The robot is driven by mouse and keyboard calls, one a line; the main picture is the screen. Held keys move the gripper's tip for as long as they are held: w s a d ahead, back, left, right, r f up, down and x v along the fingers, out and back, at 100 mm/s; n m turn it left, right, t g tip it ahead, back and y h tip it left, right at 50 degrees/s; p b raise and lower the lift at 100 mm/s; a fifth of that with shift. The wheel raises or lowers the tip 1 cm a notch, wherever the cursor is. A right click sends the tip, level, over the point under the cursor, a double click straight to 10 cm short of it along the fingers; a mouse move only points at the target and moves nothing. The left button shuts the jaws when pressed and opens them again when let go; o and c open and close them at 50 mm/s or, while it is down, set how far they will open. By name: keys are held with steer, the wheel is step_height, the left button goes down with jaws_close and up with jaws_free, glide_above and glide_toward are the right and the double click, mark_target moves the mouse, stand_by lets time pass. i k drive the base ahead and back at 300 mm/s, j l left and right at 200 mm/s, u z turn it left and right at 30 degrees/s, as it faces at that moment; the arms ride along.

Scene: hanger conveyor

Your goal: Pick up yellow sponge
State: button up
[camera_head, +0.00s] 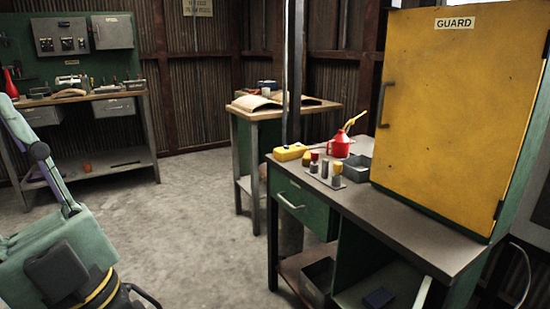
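A yellow block (290,152) lies on the left back corner of the green workbench (400,215) on the right. It is the only loose block of that colour in view and looks like the yellow sponge, though it is too small to be sure. A dark patch shows on its top. A set of small cylinders stands just right of it.
A yellow GUARD cabinet (465,110) covers the bench's right side. A dark post (293,70) rises behind the block. Teal machinery (50,250) fills the lower left. Middle floor is clear.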

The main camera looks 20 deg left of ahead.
mark_target(306, 160)
steer(key=j+u, duration=0.1)
steer(key=u, duration=0.35)
steer(key=i+u, duration=0.15)
steer(key=u, duration=0.35)
steer(key=i+u, duration=0.1)
steer(key=u, duration=0.35)
steer(key=i, duration=4.5)
steer(key=i+j+z, duration=0.15)
steer(key=i, duration=0.25)
steer(key=i+j+z, duration=0.15)
steer(key=i, duration=0.25)
steer(key=i+j+z, duration=0.15)
steer(key=i, duration=0.25)
steer(key=z, duration=1.6)
